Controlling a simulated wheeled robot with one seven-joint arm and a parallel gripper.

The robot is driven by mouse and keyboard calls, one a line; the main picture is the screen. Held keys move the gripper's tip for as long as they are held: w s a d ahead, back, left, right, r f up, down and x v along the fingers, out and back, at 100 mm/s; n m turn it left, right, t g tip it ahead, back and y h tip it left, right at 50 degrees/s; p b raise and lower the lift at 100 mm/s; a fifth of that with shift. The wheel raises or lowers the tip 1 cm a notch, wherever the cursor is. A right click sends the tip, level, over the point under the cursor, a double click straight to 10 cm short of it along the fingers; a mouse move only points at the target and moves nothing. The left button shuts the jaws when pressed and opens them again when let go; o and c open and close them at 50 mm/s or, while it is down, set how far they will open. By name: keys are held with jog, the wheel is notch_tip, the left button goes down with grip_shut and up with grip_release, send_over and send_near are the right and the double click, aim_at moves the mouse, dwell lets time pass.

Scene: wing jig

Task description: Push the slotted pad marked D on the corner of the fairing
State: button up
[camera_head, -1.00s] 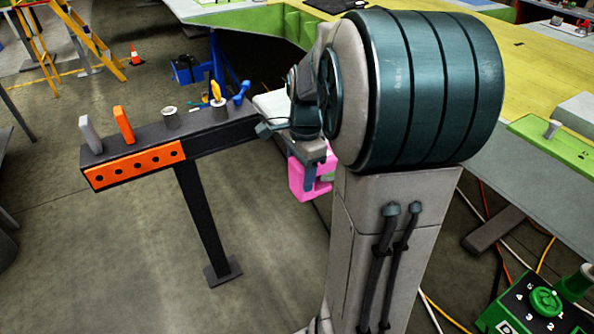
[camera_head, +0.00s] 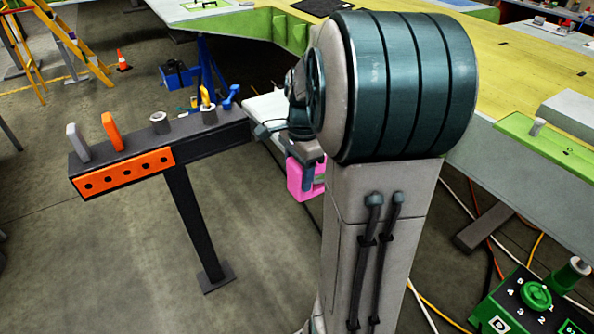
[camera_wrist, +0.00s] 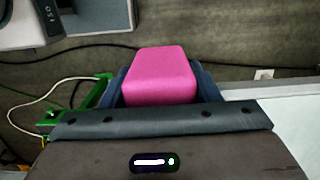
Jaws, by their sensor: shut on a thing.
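My gripper (camera_head: 312,172) is shut on a pink block-like pad (camera_head: 297,180), which hangs beside my arm's near column in the head view. In the wrist view the pink pad (camera_wrist: 160,75) sits between my two dark fingers, its plain smooth face showing. No slot or letter D can be read on it from here. I cannot tell which surface is the fairing; a pale panel edge (camera_wrist: 290,110) lies to the right of the pad in the wrist view, apart from it.
A dark stand with an orange front plate (camera_head: 122,174) holds several tools at the left. A yellow-topped bench (camera_head: 510,75) runs along the right. A green control box (camera_head: 520,308) and loose cables lie at the lower right. Open floor (camera_head: 110,260) spreads at the lower left.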

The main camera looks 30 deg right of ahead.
jog(key=shift+d, duration=0.15)
jog(key=o, duration=1.1)
jog(key=shift+d, duration=0.2)
jog(key=shift+a+r, duration=0.1)
jog(key=shift+a, duration=0.1)
jog(key=r, duration=0.9)
jog(key=d+r, duration=0.1)
jog(key=r, duration=0.3)
jog(key=shift+d+r, duration=0.1)
jog(key=shift+r, duration=0.2)
